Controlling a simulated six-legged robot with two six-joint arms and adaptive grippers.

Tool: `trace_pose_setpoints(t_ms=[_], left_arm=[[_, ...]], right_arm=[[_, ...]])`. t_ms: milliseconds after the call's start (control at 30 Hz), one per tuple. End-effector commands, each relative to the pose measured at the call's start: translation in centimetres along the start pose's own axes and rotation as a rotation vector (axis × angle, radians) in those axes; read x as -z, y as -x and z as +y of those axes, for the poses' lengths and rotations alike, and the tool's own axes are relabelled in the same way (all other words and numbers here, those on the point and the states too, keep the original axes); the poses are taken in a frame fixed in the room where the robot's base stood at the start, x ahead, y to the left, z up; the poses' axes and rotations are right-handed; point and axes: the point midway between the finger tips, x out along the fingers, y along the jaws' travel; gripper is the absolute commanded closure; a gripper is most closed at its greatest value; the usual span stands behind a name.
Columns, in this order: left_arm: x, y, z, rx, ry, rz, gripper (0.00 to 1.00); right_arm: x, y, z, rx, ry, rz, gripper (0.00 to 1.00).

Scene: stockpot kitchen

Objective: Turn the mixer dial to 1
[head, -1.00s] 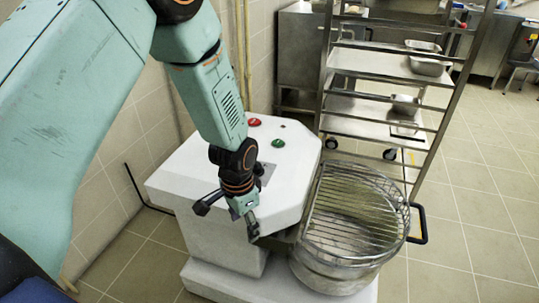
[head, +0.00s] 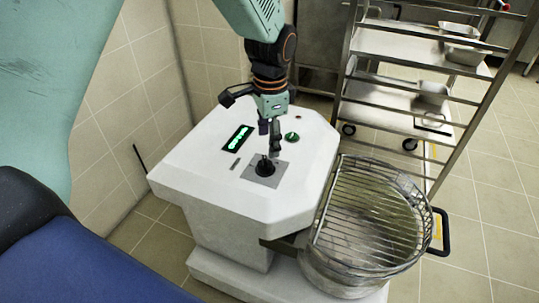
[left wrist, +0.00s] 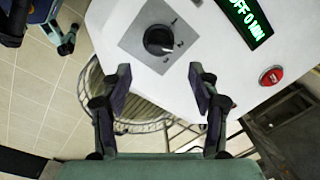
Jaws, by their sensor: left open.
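The mixer dial (head: 264,168) is a black round knob on a grey square plate on the white mixer top (head: 215,180).
A lit green display (head: 238,138) and a green button (head: 292,137) lie on the mixer top. A red button (left wrist: 271,75) shows in the wrist view. The bowl with a wire guard (head: 365,220) stands at the right, with a metal rack (head: 430,100) behind.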

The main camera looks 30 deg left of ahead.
Motion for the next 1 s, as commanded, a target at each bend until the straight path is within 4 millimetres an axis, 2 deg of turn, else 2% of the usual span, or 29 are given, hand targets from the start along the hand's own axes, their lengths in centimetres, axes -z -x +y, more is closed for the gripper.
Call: trace_pose_setpoints(t_ms=[333,500,900,1000], left_arm=[[-0.6,-5.1,0.3,-0.004,0.002,-0.002,0.39],[-0.6,-7.0,0.2,-0.003,0.001,-0.001,0.39],[-0.4,-7.7,0.0,-0.001,0.001,0.001,0.39],[-0.3,-7.7,-0.1,-0.001,0.002,0.0,0.47]], right_arm=[[-0.1,-1.9,0.0,0.0,0.0,-0.001,1.0],[-0.1,-2.6,0.0,0.0,0.0,-0.001,1.0],[-0.1,-2.7,0.0,0.0,0.0,-0.001,1.0],[0.0,-2.7,0.0,0.0,0.0,-0.001,1.0]])
